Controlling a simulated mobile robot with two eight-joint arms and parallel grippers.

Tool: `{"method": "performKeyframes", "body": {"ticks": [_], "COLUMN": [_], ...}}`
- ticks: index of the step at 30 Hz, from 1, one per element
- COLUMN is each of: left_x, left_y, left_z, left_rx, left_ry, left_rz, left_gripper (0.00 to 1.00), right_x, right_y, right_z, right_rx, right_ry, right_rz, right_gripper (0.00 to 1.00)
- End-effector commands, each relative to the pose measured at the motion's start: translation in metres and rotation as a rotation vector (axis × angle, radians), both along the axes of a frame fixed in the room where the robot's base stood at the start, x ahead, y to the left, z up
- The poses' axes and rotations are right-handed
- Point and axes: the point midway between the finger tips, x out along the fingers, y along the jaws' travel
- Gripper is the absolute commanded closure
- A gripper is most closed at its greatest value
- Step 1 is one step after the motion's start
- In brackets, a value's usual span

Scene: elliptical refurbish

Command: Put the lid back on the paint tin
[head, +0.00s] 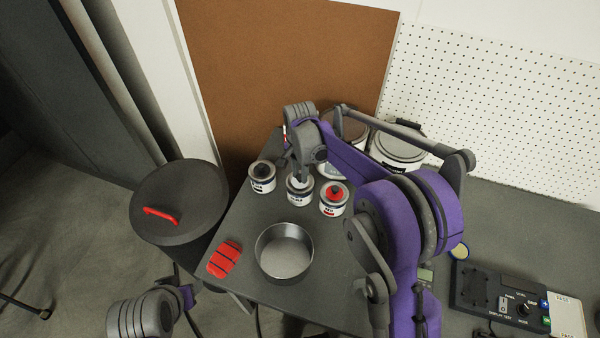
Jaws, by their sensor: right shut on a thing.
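Three small paint tins stand in a row on the grey table: one with a black top (262,178), a middle one (300,197) and one with a red top (334,204). My right gripper (300,178) points down at the top of the middle tin. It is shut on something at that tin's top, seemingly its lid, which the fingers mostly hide. I cannot tell whether the lid is seated or just above the rim. Of my left arm only the wrist shows at the lower left; its fingers are not visible.
A round metal pan (284,256) and a red ribbed block (224,259) are on the table in front of the tins. Larger tins (398,150) stand behind my right arm. A dark round bin lid with a red handle (162,214) is left. A meter (500,300) lies right.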

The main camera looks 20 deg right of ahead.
Motion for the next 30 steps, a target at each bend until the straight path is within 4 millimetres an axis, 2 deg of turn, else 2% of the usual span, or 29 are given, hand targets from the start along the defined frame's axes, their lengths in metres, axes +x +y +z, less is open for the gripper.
{"method": "performKeyframes", "body": {"ticks": [27, 28, 30], "left_x": [-0.0005, -0.0005, -0.0004], "left_y": [0.0, 0.0, 0.0], "left_z": [-0.0018, -0.0018, -0.0019], "left_rx": [0.0, 0.0, 0.0], "left_ry": [0.001, 0.001, 0.001], "left_rz": [0.0, 0.0, 0.0], "left_gripper": [0.5, 0.5, 0.5], "right_x": [0.0, 0.0, 0.0], "right_y": [0.0, 0.0, 0.0], "right_z": [-0.0001, -0.0001, -0.0001], "right_rx": [0.0, 0.0, 0.0], "right_ry": [0.0, 0.0, 0.0], "right_rz": [0.0, 0.0, 0.0], "right_gripper": [1.0, 0.69, 0.56]}}
